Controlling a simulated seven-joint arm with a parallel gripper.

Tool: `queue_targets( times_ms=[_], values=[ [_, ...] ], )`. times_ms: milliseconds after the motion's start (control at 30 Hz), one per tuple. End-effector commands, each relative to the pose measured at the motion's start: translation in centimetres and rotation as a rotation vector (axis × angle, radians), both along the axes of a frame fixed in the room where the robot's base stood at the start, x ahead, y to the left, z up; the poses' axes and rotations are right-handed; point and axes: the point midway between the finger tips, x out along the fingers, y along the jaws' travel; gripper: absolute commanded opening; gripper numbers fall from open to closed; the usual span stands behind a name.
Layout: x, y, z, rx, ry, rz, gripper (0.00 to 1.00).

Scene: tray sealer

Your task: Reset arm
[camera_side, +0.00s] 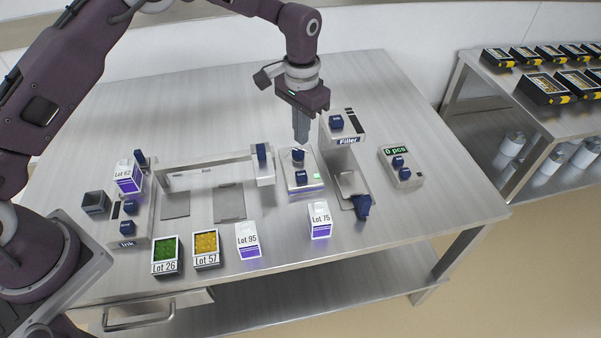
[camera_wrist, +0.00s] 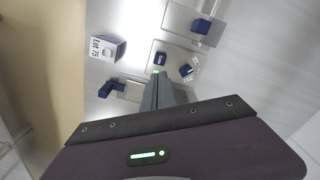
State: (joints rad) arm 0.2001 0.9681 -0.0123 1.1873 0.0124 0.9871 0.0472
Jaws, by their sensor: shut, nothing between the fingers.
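My gripper (camera_side: 301,138) is shut and empty, pointing down above a small station with two blue knobs (camera_side: 300,178) and a green light in the side view. In the wrist view the closed fingers (camera_wrist: 156,76) reach toward the same station (camera_wrist: 172,58). A gap between the fingertips and the station's upper knob is hard to judge. My arm is raised over the middle of the table.
The filler (camera_side: 348,140) and a counter reading "0 pcs" (camera_side: 400,168) stand right. Boxes Lot 75 (camera_side: 320,220), Lot 95 (camera_side: 248,240) and Lot 62 (camera_side: 127,177), and trays Lot 57 (camera_side: 206,262) and Lot 26 (camera_side: 167,268), stand front and left. The table's back is clear.

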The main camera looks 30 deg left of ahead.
Motion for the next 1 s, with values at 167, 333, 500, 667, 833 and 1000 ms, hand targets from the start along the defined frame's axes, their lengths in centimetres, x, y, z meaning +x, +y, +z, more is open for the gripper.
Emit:
queue_targets(
  times_ms=[167, 333, 500, 667, 833, 1000],
  values=[
    [0.1, 0.0, 2.1, -0.001, -0.003, 0.0, 0.0],
    [0.0, 0.0, 2.5, 0.0, -0.001, 0.0, 0.0],
    [0.0, 0.0, 2.7, -0.001, -0.002, 0.0, 0.0],
    [-1.8, 1.5, 8.8, -0.011, -0.061, 0.029, 0.0],
    [-9.5, 5.2, 19.4, -0.032, -0.188, 0.096, 0.0],
    [-20.8, 8.3, 24.8, -0.049, -0.324, 0.17, 0.0]
  ],
)
